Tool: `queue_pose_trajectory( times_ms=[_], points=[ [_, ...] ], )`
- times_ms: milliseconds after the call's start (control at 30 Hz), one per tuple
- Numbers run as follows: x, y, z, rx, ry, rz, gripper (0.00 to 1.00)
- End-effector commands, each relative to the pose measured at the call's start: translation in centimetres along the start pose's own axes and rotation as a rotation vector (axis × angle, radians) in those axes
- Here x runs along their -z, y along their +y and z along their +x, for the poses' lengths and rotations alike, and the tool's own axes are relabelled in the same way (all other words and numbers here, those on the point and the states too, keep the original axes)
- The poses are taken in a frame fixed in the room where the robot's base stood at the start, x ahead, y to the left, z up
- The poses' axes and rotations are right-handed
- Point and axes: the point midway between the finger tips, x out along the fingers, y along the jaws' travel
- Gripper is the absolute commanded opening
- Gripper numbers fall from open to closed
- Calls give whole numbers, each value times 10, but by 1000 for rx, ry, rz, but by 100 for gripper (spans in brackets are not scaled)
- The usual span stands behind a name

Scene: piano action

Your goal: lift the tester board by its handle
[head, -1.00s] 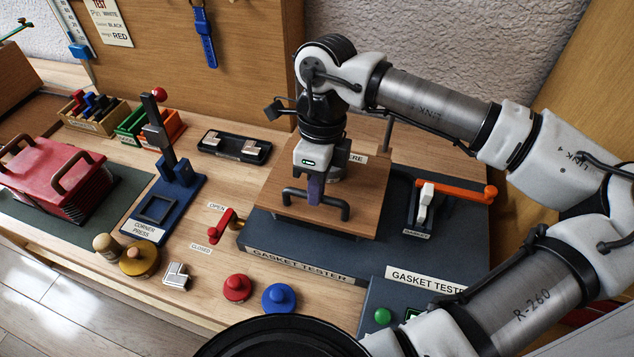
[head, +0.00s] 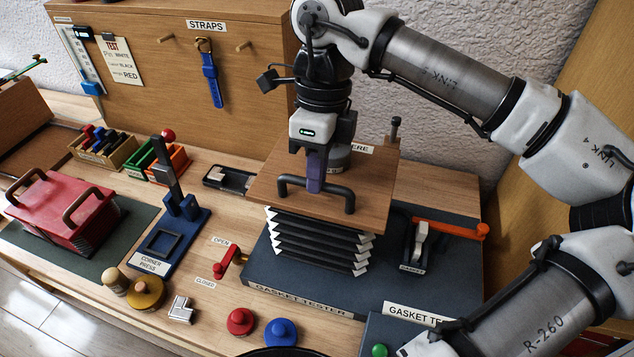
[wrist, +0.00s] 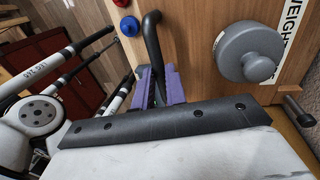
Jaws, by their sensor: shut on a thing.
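The tester board (head: 373,201) is a brown wooden panel, raised well above the dark gasket tester base (head: 290,285). White-edged black bellows (head: 318,243) stretch open between the board and the base. The board's black bar handle (head: 343,192) stands on its top near the front. My gripper (head: 314,187), with purple fingers, is shut on the handle; the wrist view shows the purple fingers (wrist: 163,88) around the bar (wrist: 152,42). A grey round weight (head: 337,157) rests on the board behind the gripper and shows clearly in the wrist view (wrist: 248,52).
A red open/closed lever (head: 230,262) stands left of the base. An orange lever (head: 450,228) and gasket clamp (head: 418,245) are at right. A blue corner press (head: 175,225) and red bellows block (head: 62,208) lie further left. Red (head: 240,320) and blue (head: 281,331) knobs stand in front.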

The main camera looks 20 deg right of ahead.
Motion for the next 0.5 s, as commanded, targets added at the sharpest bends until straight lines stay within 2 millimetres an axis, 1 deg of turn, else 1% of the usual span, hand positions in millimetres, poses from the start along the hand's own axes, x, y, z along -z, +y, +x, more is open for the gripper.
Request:
queue_pose_trajectory(
  times_ms=[33,267,300,467,500],
  points=[
    [0,0,-3,2,-4,1,0],
    [0,0,-2,2,-5,1,0],
    [0,0,-2,2,-5,1,14],
    [0,0,-1,1,-4,1,35],
    [0,0,-1,1,-3,1,35]
  ],
)
